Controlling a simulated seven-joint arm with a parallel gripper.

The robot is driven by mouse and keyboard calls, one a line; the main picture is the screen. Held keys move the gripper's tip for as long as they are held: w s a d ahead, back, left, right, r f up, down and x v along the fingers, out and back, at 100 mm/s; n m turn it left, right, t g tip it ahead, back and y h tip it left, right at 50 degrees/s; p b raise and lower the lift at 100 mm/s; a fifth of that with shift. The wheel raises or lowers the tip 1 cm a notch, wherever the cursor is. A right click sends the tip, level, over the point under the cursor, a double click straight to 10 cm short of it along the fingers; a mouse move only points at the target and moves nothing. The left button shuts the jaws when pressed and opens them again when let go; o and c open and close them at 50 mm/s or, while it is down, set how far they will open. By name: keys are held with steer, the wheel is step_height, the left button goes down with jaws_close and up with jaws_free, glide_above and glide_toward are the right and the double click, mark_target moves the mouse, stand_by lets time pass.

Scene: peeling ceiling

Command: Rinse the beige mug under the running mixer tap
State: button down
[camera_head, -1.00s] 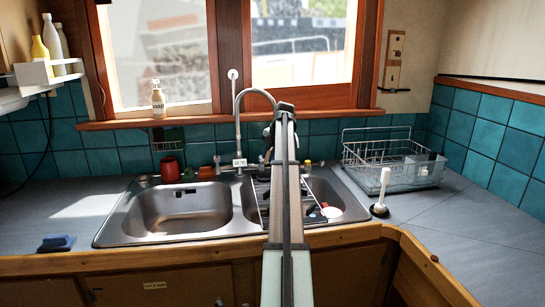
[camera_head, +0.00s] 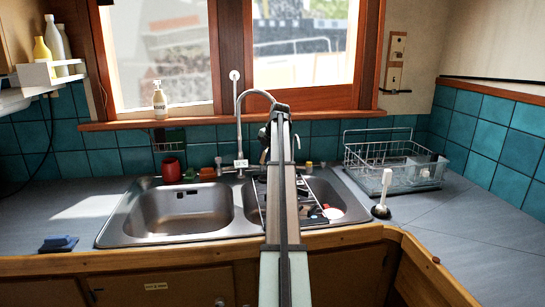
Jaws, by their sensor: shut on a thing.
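My arm reaches forward over the sink, and the dark end with my gripper (camera_head: 267,140) is by the mixer tap, largely hidden behind the arm. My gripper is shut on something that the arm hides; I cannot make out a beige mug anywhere. The tall curved mixer tap (camera_head: 239,118) stands behind the basins, its spout arching right toward my arm's end. Whether water runs is hidden. The steel double sink (camera_head: 123,222) has an open left basin. A rack with dark items (camera_head: 311,205) and a pale round thing (camera_head: 332,213) are in the right basin.
A wire dish rack (camera_head: 372,162) and an upright white brush (camera_head: 383,190) stand right of the sink. A soap bottle (camera_head: 159,99) stands on the windowsill. The right counter is largely clear.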

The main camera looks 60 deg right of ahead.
steer(key=s+a+r, duration=0.1)
steer(key=s+a, duration=0.7)
steer(key=a, duration=0.2)
steer(key=shift+a, duration=0.25)
